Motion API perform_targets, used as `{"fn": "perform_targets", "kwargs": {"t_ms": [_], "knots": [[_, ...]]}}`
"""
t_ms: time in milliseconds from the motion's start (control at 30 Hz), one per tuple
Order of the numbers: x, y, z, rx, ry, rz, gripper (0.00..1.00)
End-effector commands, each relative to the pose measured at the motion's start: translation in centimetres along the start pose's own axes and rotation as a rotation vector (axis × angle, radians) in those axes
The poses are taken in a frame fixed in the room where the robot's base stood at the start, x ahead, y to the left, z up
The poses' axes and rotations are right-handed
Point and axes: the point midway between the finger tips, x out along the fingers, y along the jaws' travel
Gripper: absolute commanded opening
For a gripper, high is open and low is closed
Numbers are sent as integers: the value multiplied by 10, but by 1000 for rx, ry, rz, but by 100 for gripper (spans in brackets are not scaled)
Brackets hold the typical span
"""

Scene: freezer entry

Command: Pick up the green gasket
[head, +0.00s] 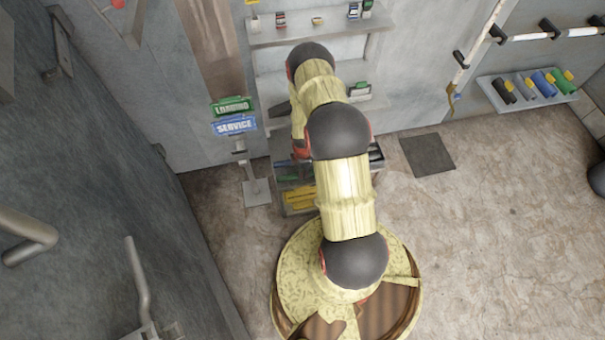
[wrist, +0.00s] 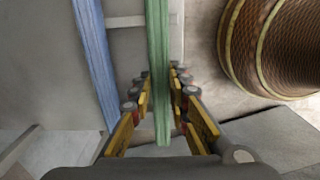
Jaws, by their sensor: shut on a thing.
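The green gasket (wrist: 158,110) is a long, narrow green strip running from the top of the wrist view down between my fingers. My gripper (wrist: 161,80) is shut on it, with a yellow finger on each side. A similar blue strip (wrist: 95,55) lies to the left, outside the fingers. In the head view my arm hides my gripper and the held strip. Whether the gasket still touches a support cannot be told.
A grey shelf unit (head: 296,208) with strips in its lower bins stands behind my arm. Green and blue signs (head: 233,126) stand left of it. A dark mat (head: 427,154) lies on otherwise open floor.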

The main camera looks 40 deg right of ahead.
Motion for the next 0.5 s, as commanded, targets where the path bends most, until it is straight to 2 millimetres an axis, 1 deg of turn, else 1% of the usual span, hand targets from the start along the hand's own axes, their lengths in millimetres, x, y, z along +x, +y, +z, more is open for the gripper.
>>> {"fn": "perform_targets", "kwargs": {"t_ms": [167,267,333,433,500], "knots": [[-11,1,0,0,0,2,0],[-23,1,0,0,0,1,0],[-35,1,0,0,0,2,0],[-54,-16,0,0,0,-1,0],[-71,-29,0,0,0,0,0]]}}
